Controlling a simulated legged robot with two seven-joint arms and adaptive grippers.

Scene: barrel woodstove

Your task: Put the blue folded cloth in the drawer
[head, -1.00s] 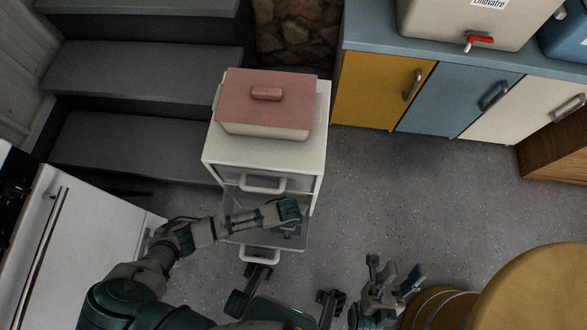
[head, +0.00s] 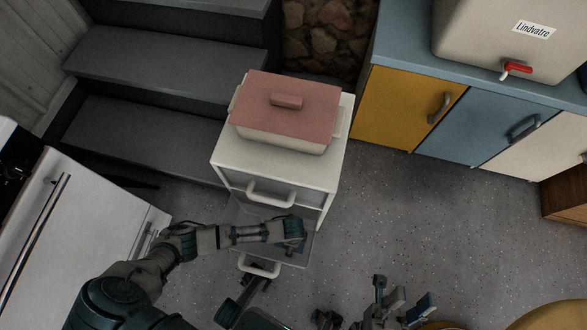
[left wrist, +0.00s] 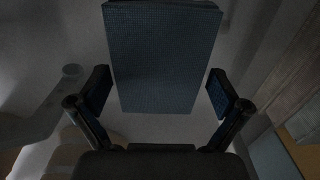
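The blue folded cloth (left wrist: 163,55) lies flat beyond my left fingertips in the left wrist view, on a pale surface. My left gripper (left wrist: 162,92) is open, its fingers spread wide on either side of the cloth's near end and apart from it. In the head view my left gripper (head: 291,245) is low over the open lower drawer (head: 262,268) of the white cabinet (head: 275,170); its fingers and the cloth are hard to make out there. My right gripper (head: 402,305) is open and empty above the floor at the lower right.
A pink-lidded pot (head: 290,110) stands on the cabinet. Grey steps (head: 150,135) are behind left and a white oven (head: 75,220) is at the left. Coloured cupboards (head: 410,108) line the back right. A round yellow top (head: 550,318) is at the lower right. The middle floor is clear.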

